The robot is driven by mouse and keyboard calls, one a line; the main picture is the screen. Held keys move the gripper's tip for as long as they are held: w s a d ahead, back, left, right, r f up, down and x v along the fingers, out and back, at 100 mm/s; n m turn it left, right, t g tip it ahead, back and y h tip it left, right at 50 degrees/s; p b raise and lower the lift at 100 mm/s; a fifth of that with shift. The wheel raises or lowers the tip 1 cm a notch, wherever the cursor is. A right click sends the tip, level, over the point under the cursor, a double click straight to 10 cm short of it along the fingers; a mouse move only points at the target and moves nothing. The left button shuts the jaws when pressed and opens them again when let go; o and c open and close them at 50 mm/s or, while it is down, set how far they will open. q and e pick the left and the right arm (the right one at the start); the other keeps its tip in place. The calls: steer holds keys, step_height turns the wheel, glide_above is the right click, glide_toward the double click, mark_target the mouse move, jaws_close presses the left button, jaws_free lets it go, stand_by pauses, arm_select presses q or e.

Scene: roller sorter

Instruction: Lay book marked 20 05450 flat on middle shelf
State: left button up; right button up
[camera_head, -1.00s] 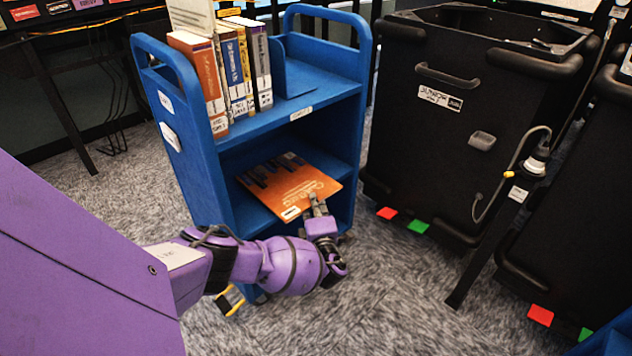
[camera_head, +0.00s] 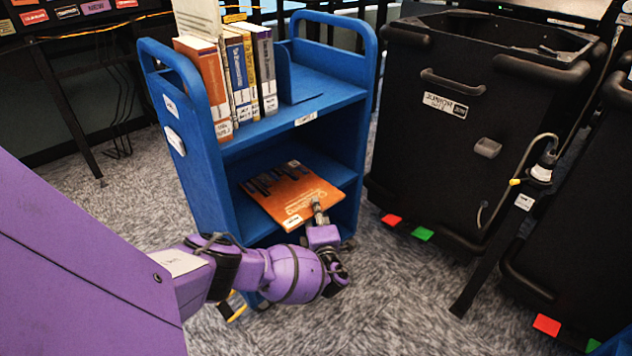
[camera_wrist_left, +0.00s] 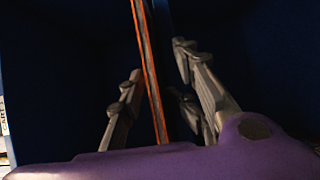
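The orange book (camera_head: 300,199) lies roughly flat at the blue cart's shelf (camera_head: 340,172) below the top one, its front corner near the shelf's front edge. Its white spine label is too small to read. Whether its whole underside touches the shelf cannot be told. My left gripper (camera_head: 318,207) is at the book's front edge. In the left wrist view the book's thin edge (camera_wrist_left: 150,70) runs between the fingers (camera_wrist_left: 158,85), which stand apart with dark gaps beside the book. My right gripper is not in view.
Several upright books (camera_head: 240,75) stand on the cart's top shelf (camera_head: 325,88) beside a blue bookend (camera_head: 298,80). The cart's left side panel (camera_head: 185,125) is close to my left forearm. Black bins (camera_head: 455,120) stand to the right. Carpet is clear in front.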

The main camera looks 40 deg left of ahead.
arm_select(q)
steer(key=v, duration=1.2)
stand_by(0.3)
